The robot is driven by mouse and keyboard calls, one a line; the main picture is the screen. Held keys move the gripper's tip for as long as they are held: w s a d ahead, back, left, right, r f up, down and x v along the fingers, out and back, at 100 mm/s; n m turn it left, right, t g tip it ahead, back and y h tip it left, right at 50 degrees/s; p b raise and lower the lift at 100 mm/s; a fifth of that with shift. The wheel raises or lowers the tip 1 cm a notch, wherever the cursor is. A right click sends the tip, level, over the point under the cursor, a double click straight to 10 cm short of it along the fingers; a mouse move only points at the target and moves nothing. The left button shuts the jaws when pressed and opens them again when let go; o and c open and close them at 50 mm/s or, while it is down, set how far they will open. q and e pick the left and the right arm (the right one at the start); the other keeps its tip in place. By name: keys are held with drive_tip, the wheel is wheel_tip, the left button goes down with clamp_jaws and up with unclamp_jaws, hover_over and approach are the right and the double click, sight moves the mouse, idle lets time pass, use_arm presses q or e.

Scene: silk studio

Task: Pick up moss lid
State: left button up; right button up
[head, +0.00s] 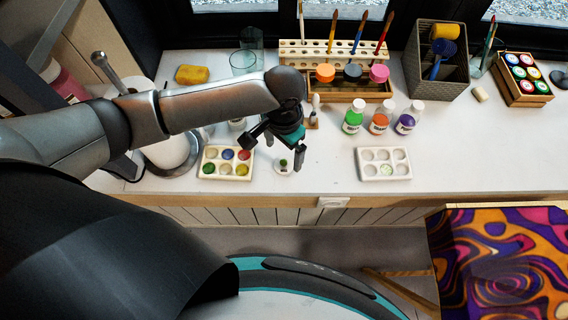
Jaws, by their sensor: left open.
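A small dark green piece, which looks like the moss lid (283,162), is on a small white round piece (284,170) near the front of the white worktop. It is small, so its exact shape is hard to tell. My left gripper (280,151) hangs over it, pointing down, with its fingers spread apart and nothing visibly held between them. The fingers appear above and to either side of the green piece; contact cannot be told. My right gripper is not in view.
Several bottles, including a green-filled one (353,121), stand behind. A rack (308,48) holds brushes and coloured lids. The worktop between the palettes is mostly clear.

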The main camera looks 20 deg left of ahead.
sight(284, 161)
use_arm(q)
drive_tip(key=shift+w+f+b, duration=0.1)
drive_tip(key=shift+f+b, duration=0.4)
drive_tip(key=shift+f, duration=2.3)
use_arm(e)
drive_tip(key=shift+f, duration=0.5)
use_arm(q)
drive_tip(key=c, duration=1.4)
drive_tip(key=shift+r, duration=0.15)
